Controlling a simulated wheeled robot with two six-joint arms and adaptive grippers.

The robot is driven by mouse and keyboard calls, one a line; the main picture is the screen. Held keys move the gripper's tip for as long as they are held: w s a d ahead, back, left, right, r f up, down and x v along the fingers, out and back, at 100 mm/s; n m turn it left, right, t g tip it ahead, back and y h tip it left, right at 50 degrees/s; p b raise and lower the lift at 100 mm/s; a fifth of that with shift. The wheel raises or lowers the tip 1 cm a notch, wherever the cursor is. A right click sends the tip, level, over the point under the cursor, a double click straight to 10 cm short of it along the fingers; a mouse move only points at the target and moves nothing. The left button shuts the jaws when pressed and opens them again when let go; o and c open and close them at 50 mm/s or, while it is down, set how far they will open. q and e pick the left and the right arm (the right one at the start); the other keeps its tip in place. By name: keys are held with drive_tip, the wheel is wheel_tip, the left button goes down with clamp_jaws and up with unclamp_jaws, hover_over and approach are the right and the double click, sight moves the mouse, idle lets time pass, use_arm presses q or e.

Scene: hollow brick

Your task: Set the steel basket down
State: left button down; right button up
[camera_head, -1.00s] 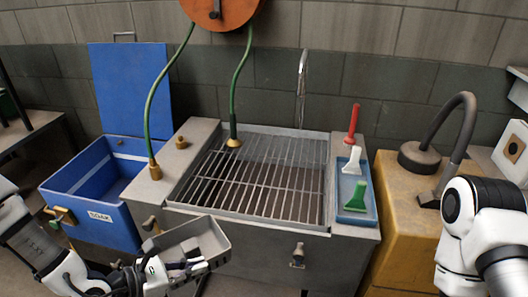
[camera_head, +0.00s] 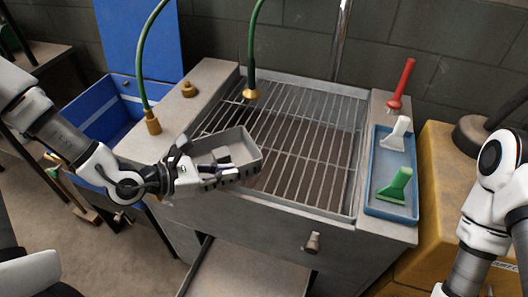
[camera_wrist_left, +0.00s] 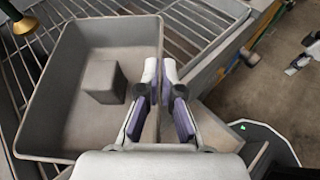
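The steel basket (camera_head: 246,140) is a grey, shallow, open-topped box with a small grey block (camera_head: 222,154) inside. It is over the front left part of the metal grate (camera_head: 300,150) of the sink; whether it touches the bars I cannot tell. In the left wrist view, my left gripper (camera_wrist_left: 159,72) has its fingers on either side of the basket's near wall (camera_wrist_left: 150,125), closed on it. The left gripper (camera_head: 190,172) also shows in the head view at the basket's left end. The right gripper is out of frame; only my right arm shows.
A blue tray (camera_head: 372,208) on the right ledge holds a white and a green tool. A red-handled tool (camera_head: 402,84) stands behind it. Green hoses with brass ends hang near the grate's left and back. The grate's middle and right are clear.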

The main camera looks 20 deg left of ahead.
sight(250, 139)
use_arm(q)
drive_tip(key=w+b, duration=0.2)
drive_tip(key=b, duration=0.1)
drive_tip(key=w+d+f+b, duration=0.1)
drive_tip(key=shift+w+b, duration=0.35)
drive_tip(key=shift+b, duration=0.05)
drive_tip(key=shift+w+d+r+p, duration=0.15)
drive_tip(key=shift+w+r+p, duration=0.15)
drive_tip(key=shift+w+p, duration=0.3)
drive_tip(key=w, duration=0.2)
drive_tip(key=w+d+p, duration=0.1)
drive_tip(key=w, duration=0.2)
drive_tip(key=w+d, duration=0.1)
drive_tip(key=w, duration=0.2)
drive_tip(key=shift+w+d+f+p, duration=0.1)
drive_tip(key=shift+w+f+p, duration=0.1)
drive_tip(key=shift+f+p, duration=0.15)
drive_tip(key=shift+w+d+f, duration=0.1)
drive_tip(key=shift+w+f, duration=0.1)
drive_tip(key=shift+w, duration=0.05)
wheel_tip(250, 139, down, 3)
drive_tip(key=shift+f+p, duration=0.15)
drive_tip(key=shift+p, duration=0.15)
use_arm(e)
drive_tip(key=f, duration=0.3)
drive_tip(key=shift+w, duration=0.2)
use_arm(q)
drive_tip(key=shift+f, duration=0.1)
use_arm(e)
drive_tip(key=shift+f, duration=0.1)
